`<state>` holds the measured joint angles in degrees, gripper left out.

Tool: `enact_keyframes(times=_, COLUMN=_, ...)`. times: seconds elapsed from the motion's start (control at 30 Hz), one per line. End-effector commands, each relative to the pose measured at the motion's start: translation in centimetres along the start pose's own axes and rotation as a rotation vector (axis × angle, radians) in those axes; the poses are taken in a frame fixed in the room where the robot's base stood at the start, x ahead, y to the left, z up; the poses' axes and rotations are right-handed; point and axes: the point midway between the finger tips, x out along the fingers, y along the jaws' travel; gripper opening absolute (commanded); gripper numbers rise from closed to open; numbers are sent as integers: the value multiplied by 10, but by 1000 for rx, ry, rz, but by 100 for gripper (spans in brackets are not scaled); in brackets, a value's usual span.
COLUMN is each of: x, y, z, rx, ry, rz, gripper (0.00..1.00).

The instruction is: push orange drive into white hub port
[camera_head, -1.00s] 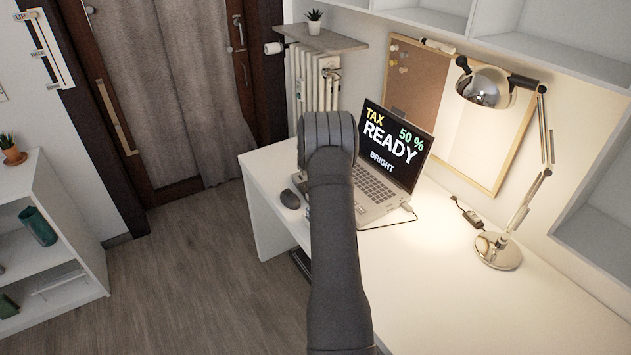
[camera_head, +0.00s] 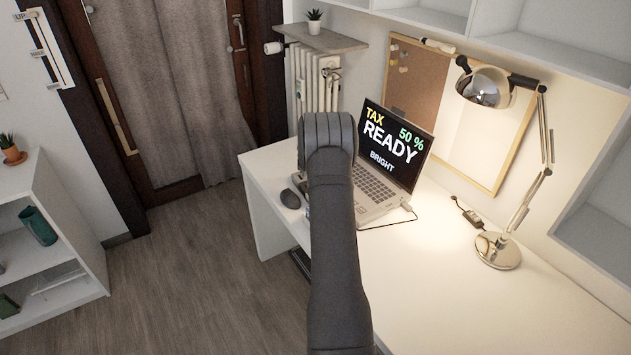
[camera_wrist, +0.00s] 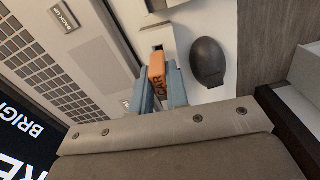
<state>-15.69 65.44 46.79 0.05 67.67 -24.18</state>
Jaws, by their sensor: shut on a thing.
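In the wrist view my gripper (camera_wrist: 160,98) has its two blue fingers shut on the orange drive (camera_wrist: 157,70), which bears dark lettering. The drive points up the picture toward the white hub (camera_wrist: 157,34), whose small dark port opening shows just beyond the drive's tip. I cannot tell whether the tip touches the hub or has entered the port. In the head view my arm hides the gripper, the drive and nearly all of the hub.
The laptop (camera_head: 377,185) stands open beside the hub, its cable running right. A dark mouse (camera_head: 290,199) lies to the left, near the desk's edge; it also shows in the wrist view (camera_wrist: 207,62). A lamp (camera_head: 497,250) stands at right. The desk's front right (camera_head: 450,305) is clear.

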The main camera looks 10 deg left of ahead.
Motion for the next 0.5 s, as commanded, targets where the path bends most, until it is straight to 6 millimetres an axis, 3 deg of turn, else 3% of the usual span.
enact_keyframes(times=0.5, x=14, y=0, z=0, rx=0, ry=0, rz=0, gripper=0)
